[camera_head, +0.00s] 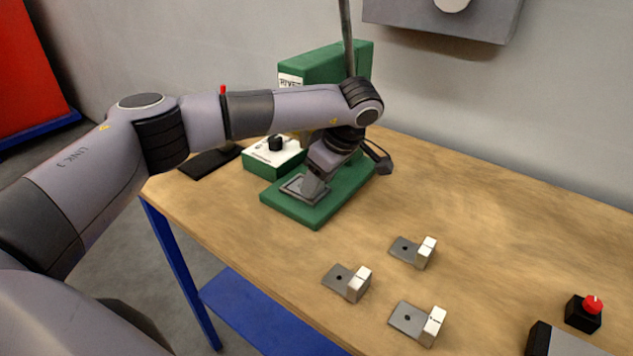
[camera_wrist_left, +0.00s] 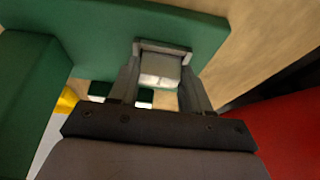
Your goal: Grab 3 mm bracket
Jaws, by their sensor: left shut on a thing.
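My left gripper (camera_head: 313,186) reaches down over the green base of the rivet press (camera_head: 348,196). It is shut on a small bracket, whose grey plate (camera_head: 292,186) shows beside the fingers, at the base. In the left wrist view the held bracket (camera_wrist_left: 160,68) sits between the two fingers, with a pale block-like face. Three more brackets lie on the table, each a grey plate with a white block: a left one (camera_head: 338,278), a back one (camera_head: 404,249) and a front one (camera_head: 408,318). I cannot read any thickness marking. My right gripper is not in view.
A green and white control box (camera_head: 262,156) with a black knob stands left of the press. A black box with a red button (camera_head: 584,313) is at the right. A grey and black thing (camera_head: 560,342) is cut off at the bottom right.

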